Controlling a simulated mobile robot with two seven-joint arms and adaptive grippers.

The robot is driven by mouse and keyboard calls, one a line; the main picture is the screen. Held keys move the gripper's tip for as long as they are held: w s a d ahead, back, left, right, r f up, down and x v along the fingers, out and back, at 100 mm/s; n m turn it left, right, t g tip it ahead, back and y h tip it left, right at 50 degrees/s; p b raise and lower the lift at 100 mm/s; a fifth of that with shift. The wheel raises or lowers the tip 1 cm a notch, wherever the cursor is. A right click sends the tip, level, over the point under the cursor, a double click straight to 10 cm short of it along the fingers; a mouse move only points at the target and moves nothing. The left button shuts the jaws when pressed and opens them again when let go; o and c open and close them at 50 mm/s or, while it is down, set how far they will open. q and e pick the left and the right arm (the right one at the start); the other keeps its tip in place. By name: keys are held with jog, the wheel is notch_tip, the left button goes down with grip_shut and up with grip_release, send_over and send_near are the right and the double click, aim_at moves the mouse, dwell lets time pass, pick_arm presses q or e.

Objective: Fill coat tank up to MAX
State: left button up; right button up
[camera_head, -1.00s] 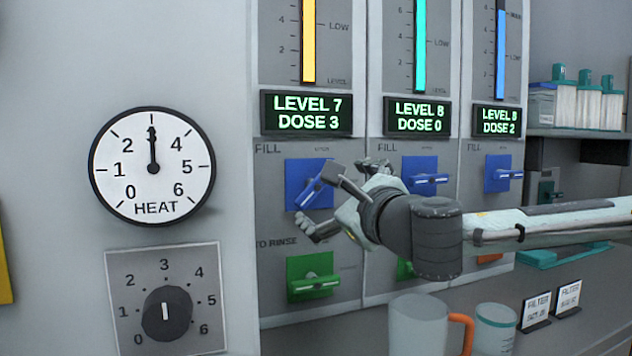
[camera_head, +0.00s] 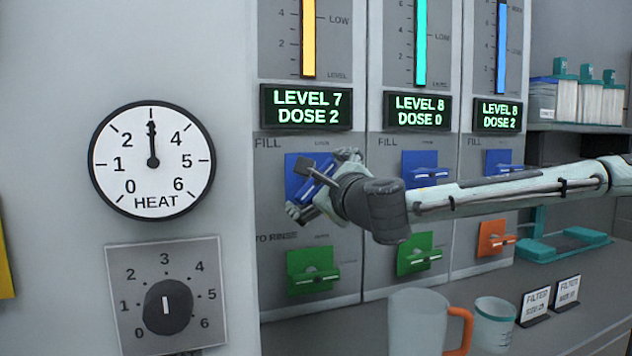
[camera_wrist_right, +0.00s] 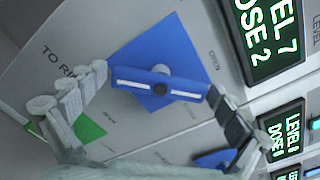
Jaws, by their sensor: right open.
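The left tank column has a yellow level bar (camera_head: 308,38) and a display (camera_head: 306,107) reading LEVEL 7, DOSE 2. Below it, under FILL, a blue valve plate (camera_head: 296,165) carries a blue handle (camera_wrist_right: 158,84), turned to a slant, unlike the level handles on the other columns. My right gripper (camera_head: 322,184) is at this handle, its fingers open on either side of the handle's ends in the right wrist view (camera_wrist_right: 160,82). Contact is unclear. The gripper partly hides the handle in the head view. No COAT label or MAX mark is readable on this column. My left gripper is out of view.
The teal (camera_head: 420,45) and blue (camera_head: 500,45) level columns stand to the right, both at LEVEL 8. Green handles (camera_head: 314,278) sit below the left and middle fill valves. A jug (camera_head: 416,322) and a cup (camera_head: 493,325) stand in front. A heat dial (camera_head: 152,160) is at left.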

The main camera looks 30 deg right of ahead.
jog(key=c, duration=1)
